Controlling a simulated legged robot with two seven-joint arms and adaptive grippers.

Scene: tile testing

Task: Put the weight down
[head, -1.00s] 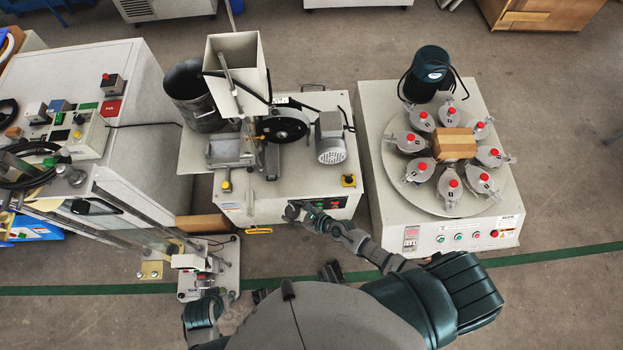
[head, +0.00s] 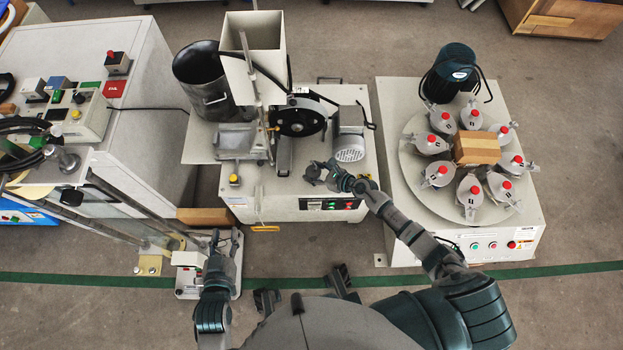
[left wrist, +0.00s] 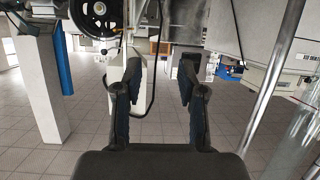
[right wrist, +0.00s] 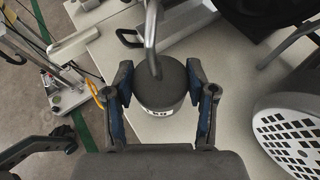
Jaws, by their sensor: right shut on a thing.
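The weight (right wrist: 160,90) is a dark grey cylinder with a white label and a bent metal hook on top. In the right wrist view it stands between the fingers of my right gripper (right wrist: 160,78), which is shut on it. In the head view the weight (head: 312,173) is over the front part of the middle machine's top (head: 265,190), held by my right gripper (head: 327,172). I cannot tell whether its base touches the top. My left gripper (head: 216,245) is beside the left cabinet's front stand; in the left wrist view (left wrist: 161,70) it is open and empty.
A black wheel (head: 299,118), a hopper (head: 252,60) and a grey motor (head: 348,147) stand behind the weight. A turntable (head: 410,170) with several red-topped canisters is at the right. A glass-sided stand (head: 187,285) is at the lower left.

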